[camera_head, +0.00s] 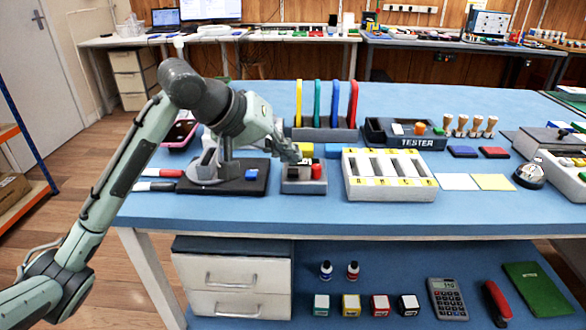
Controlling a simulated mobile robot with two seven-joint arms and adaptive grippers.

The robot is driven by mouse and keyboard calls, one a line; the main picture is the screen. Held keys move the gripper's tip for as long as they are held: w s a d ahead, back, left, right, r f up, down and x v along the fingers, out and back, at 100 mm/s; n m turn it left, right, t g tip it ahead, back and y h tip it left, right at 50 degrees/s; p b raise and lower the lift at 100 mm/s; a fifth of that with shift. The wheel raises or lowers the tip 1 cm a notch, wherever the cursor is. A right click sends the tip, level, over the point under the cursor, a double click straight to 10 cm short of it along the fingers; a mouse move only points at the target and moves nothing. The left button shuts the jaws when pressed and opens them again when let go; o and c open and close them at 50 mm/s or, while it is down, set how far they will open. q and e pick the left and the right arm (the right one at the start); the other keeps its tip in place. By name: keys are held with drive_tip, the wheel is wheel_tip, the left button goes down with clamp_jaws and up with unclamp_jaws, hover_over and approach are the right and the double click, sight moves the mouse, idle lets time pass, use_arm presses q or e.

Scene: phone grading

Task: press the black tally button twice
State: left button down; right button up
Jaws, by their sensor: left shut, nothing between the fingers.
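A small grey box (303,187) sits on the blue table, left of the white slotted tray. A red button or block (317,171) stands at its right side. My right gripper is out of view.
A black pad (246,187) with a grey stand and blue block lies left of the box. The white slotted tray (392,190) is close on the right. Coloured upright panels (353,103) and the grey tester (418,143) stand behind. The table front edge is clear.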

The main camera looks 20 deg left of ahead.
sight(289, 172)
use_arm(q)
wheel_tip(289, 172, up, 3)
drive_tip(key=p, duration=0.2)
drive_tip(key=shift+f+p, duration=0.1)
drive_tip(key=shift+p, duration=0.2)
drive_tip(key=shift+r+b, duration=0.2)
drive_tip(key=shift+b, duration=0.1)
drive_tip(key=shift+r, duration=0.8)
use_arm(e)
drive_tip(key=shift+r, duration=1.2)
use_arm(q)
wheel_tip(289, 172, up, 4)
drive_tip(key=shift+f, duration=0.1)
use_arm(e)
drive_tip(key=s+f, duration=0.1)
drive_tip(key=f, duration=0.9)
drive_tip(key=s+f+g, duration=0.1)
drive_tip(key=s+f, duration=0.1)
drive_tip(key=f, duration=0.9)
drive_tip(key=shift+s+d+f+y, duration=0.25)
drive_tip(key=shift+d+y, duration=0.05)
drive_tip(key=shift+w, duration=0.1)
